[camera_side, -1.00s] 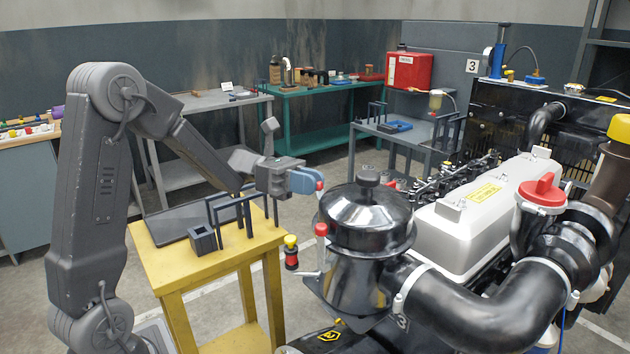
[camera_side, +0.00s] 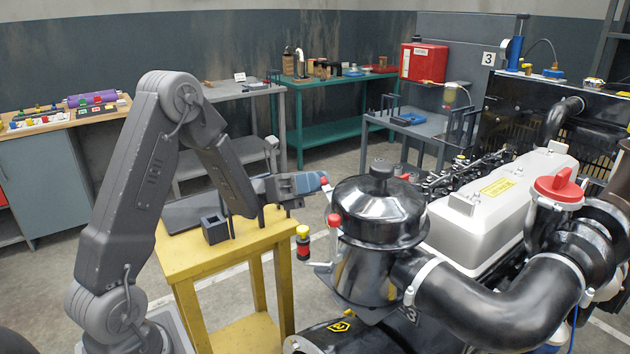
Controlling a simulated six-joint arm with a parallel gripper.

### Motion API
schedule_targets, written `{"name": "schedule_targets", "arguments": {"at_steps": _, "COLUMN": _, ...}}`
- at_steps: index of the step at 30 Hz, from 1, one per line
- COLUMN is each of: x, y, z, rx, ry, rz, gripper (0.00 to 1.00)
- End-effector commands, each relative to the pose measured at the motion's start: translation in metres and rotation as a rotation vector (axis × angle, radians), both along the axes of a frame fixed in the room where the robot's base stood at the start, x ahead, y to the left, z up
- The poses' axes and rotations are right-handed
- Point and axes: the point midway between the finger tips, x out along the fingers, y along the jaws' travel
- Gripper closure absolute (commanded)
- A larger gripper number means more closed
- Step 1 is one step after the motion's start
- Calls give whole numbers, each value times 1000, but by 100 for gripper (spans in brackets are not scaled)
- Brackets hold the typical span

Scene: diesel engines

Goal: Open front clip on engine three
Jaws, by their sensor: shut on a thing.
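Engine three's black round canister (camera_side: 379,215), with a domed lid and top knob, stands at the front of the engine. My gripper (camera_side: 314,182) has blue fingers pointing right at the canister's upper left side. It is shut on a small red-tipped part (camera_side: 325,181), which looks like a clip; the fingers hide most of it. A second red-tipped clip (camera_side: 334,220) stands lower on the canister's near left side. A pale bracket (camera_side: 319,265) is below it. I cannot tell for sure which clip is the front one.
A yellow table (camera_side: 205,255) with a small dark box (camera_side: 215,229) stands under my forearm. A small yellow, red and black piece (camera_side: 303,242) is left of the canister. The engine's white cover (camera_side: 490,215) and black pipe (camera_side: 480,300) fill the right. A "3" sign (camera_side: 488,58) stands behind.

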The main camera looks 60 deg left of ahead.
Motion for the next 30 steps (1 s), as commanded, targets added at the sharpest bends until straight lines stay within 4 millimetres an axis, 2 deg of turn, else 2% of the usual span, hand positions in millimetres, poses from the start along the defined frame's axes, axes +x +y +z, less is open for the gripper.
{"name": "schedule_targets", "arguments": {"at_steps": 7, "x": 0, "y": 0, "z": 0, "rx": 0, "ry": -1, "rz": 0, "gripper": 100}}
{"name": "schedule_targets", "arguments": {"at_steps": 8, "x": 0, "y": 0, "z": 0, "rx": 0, "ry": -1, "rz": 0, "gripper": 80}}
{"name": "schedule_targets", "arguments": {"at_steps": 15, "x": 0, "y": 0, "z": 0, "rx": 1, "ry": -1, "rz": -1, "gripper": 57}}
{"name": "schedule_targets", "arguments": {"at_steps": 25, "x": 0, "y": -1, "z": 2, "rx": 22, "ry": -2, "rz": -1, "gripper": 56}}
{"name": "schedule_targets", "arguments": {"at_steps": 30, "x": 0, "y": -6, "z": 13, "rx": 145, "ry": -7, "rz": 2, "gripper": 56}}
